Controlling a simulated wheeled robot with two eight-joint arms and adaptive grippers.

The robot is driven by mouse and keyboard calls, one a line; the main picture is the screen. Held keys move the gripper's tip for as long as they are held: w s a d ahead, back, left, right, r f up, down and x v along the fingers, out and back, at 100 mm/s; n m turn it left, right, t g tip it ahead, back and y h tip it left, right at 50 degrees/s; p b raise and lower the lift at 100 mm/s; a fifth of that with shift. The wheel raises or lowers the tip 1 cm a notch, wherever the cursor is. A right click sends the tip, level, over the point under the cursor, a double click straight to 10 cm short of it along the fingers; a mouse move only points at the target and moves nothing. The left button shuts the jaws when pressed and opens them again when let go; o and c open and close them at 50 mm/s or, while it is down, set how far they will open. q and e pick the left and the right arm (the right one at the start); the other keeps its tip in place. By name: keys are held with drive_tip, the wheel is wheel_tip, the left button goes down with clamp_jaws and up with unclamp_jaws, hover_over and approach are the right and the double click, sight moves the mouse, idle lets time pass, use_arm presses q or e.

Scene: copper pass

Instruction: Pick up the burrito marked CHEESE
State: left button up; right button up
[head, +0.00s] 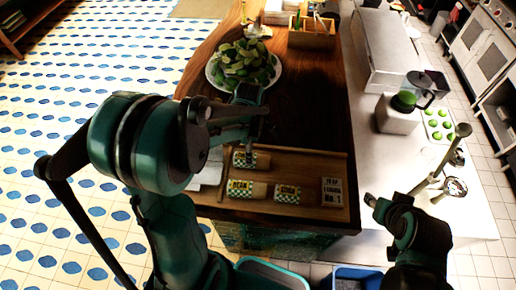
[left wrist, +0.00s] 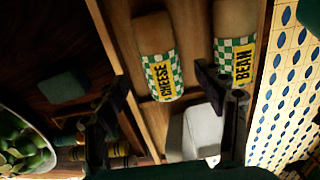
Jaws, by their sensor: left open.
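The CHEESE burrito (left wrist: 155,40), in a green-and-white checked wrapper with a yellow label, lies on the wooden tray (head: 310,162). In the head view it appears to be the far burrito (head: 262,161), though its label is too small to read there. My left gripper (left wrist: 165,85) is open above the tray, its fingers on either side of the CHEESE burrito's wrapped end and apparently holding nothing. In the head view the left gripper (head: 240,132) is just beyond that burrito. The BEAN burrito (left wrist: 235,25) lies beside it, partly behind one finger. My right gripper (head: 371,200) is over the white counter's edge; its jaws are unclear.
Another wrapped burrito (head: 288,193) and a lettered card (head: 332,191) lie on the tray's near right. A bowl of limes (head: 243,65) stands beyond.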

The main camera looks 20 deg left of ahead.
use_arm(q)
wheel_tip(320, 180, down, 8)
drive_tip(key=shift+d+r+b, duration=0.15)
drive_tip(key=shift+r+b, duration=0.05)
drive_tip(key=shift+b, duration=0.25)
drive_tip(key=c, duration=1.5)
